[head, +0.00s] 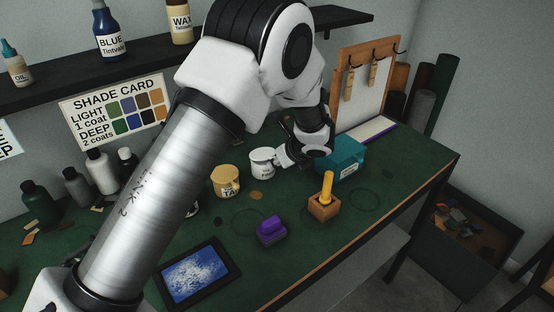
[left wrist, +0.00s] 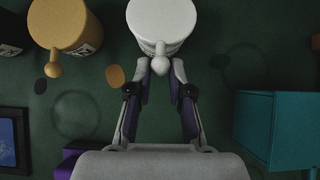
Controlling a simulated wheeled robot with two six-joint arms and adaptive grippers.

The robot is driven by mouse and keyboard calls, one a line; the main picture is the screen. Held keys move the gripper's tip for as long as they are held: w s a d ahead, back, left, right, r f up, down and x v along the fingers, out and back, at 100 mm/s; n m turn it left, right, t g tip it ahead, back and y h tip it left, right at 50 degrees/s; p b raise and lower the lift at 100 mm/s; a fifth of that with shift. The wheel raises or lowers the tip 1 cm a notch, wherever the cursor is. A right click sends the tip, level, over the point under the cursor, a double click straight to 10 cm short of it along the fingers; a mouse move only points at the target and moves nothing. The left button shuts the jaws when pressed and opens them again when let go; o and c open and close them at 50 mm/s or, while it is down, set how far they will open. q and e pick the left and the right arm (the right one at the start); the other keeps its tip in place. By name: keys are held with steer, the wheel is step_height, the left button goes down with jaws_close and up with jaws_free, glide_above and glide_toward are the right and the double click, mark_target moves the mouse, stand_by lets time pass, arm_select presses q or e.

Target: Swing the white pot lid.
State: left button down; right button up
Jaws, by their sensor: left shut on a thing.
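The white pot (head: 260,167) stands upright on the green bench mat, with its white lid (head: 261,152) on top. In the left wrist view the lid (left wrist: 160,18) is at the top middle, and its rounded tab (left wrist: 160,63) points toward me. My left gripper (left wrist: 161,72) is shut on this tab, with one purple-lined finger on each side. In the head view my left gripper (head: 281,158) reaches the right side of the pot from the right. The exact finger contact is hard to see there. My right gripper is in neither view.
A tan pot (head: 225,183) stands just left of the white pot. A teal box (head: 345,160) is close on the right. In front are a wooden block (head: 323,208) with a yellow handle, a purple block (head: 271,231) and a tablet (head: 200,274). A black shelf (head: 130,48) hangs behind.

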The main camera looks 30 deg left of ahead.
arm_select(q)
steer(key=f+b, duration=0.2)
steer(key=shift+s+d+f, duration=0.1)
steer(key=shift+d+f, duration=0.1)
steer(key=shift+f, duration=0.1)
steer(key=c, duration=1)
jaws_free()
steer(key=shift+r, duration=0.1)
steer(key=v, duration=0.7)
steer(key=shift+d, duration=0.1)
